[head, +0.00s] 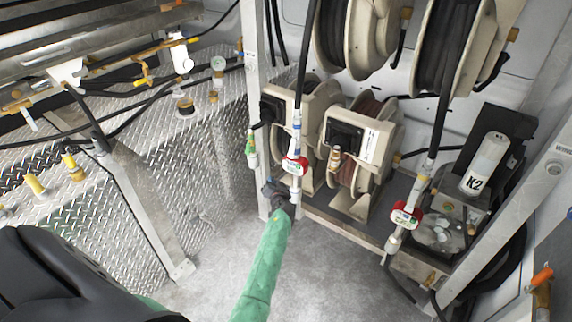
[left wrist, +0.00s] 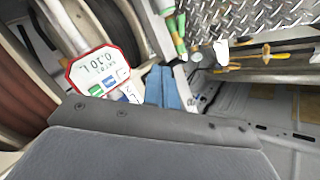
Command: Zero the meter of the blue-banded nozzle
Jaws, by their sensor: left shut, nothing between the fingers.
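My left gripper (head: 274,190) is shut and empty, just below the meter in the head view. Its bluish fingers (left wrist: 163,86) show beside the meter's buttons; contact cannot be told. My right gripper is not in view.
Another hanging nozzle with a red meter (head: 406,214) is at the right. A green-banded nozzle (head: 250,149) hangs to the left. Hose reels (head: 362,143) stand close behind. A K2 cylinder (head: 486,164) lies tilted at the right. The grey floor (head: 215,275) is clear.

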